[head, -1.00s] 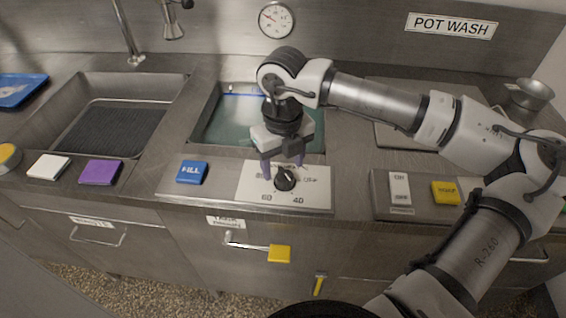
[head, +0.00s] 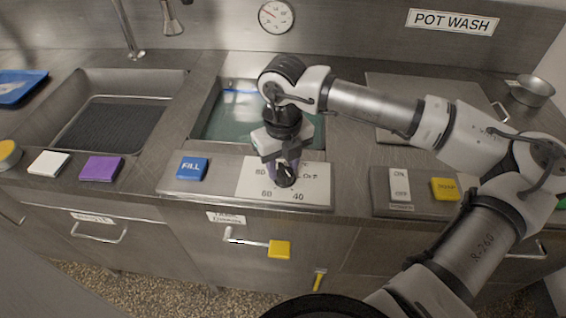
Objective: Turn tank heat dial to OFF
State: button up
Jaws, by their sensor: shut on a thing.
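The tank heat dial (head: 286,181) is a small black knob on a white plate (head: 252,184) at the front of the counter. The plate shows 80 at the upper left, 60 and 40 along the bottom, and OFF at the upper right. My gripper (head: 285,172) points down over the plate, its purple fingers shut on the dial. The fingers and the wrist hide part of the dial and of the plate's top. I cannot make out clearly which mark the dial's pointer faces.
A water-filled tank (head: 235,120) lies behind the plate. A blue FILL button (head: 192,168) is left of it; an ON/OFF switch (head: 400,187) and a yellow button (head: 446,189) are right. A yellow-ended lever (head: 279,250) sticks out below. An empty sink (head: 110,125) is at left.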

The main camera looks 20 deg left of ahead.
jog(key=shift+f+n+b, duration=0.1)
jog(key=shift+n+b, duration=0.2)
jog(key=shift+b, duration=0.1)
jog(key=n+b, duration=0.1)
jog(key=b, duration=0.1)
jog(key=shift+f+n+b, duration=0.2)
jog(key=shift+n+b, duration=0.2)
jog(key=n+b, duration=0.1)
jog(key=b, duration=0.1)
jog(key=n+b, duration=0.1)
jog(key=n, duration=0.1)
jog(key=shift+s+a+n+b, duration=0.1)
jog(key=shift+s+n+b, duration=0.1)
jog(key=shift+n+b, duration=0.15)
jog(key=n+b, duration=0.1)
jog(key=n, duration=0.1)
jog(key=n+b, duration=0.2)
jog(key=shift+s+r, duration=0.15)
jog(key=shift+r, duration=0.05)
jog(key=shift+s+r+n+b, duration=0.1)
jog(key=shift+n+b, duration=0.65)
jog(key=shift+n, duration=1.1)
jog(key=o, duration=1)
jog(key=shift+r, duration=0.1)
